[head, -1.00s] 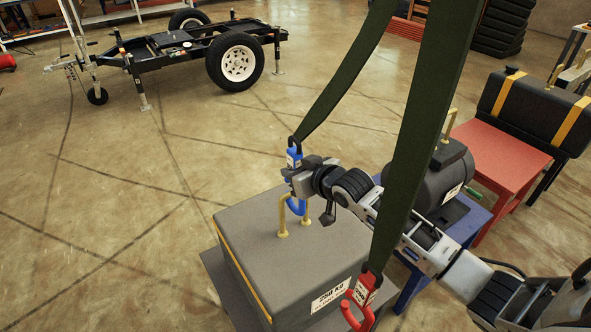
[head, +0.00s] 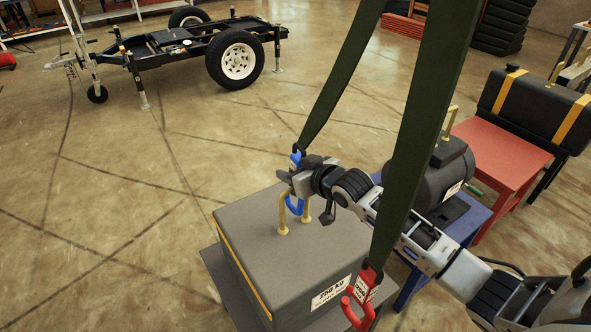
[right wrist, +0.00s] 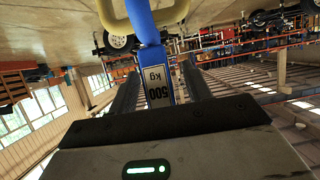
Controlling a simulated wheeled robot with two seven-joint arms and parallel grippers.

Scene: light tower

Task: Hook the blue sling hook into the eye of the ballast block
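The ballast block (head: 255,222) is a dark grey box with a yellow eye (head: 282,220) on top. The blue sling hook (head: 293,207) hangs at the eye, and its curved part shows between the eye's two legs. In the right wrist view the blue hook (right wrist: 157,88), marked 500 kg, crosses in front of the yellow eye (right wrist: 178,12) and appears to pass through it. My right gripper (head: 288,180) is around the hook's upper body, its fingers apart on either side. It partly hides the hook in the head view. My left gripper is not in view.
A second sling leg with a red hook (head: 362,300) hangs in front of the block's right side. A trailer (head: 180,50) stands behind. The floor at left is clear.

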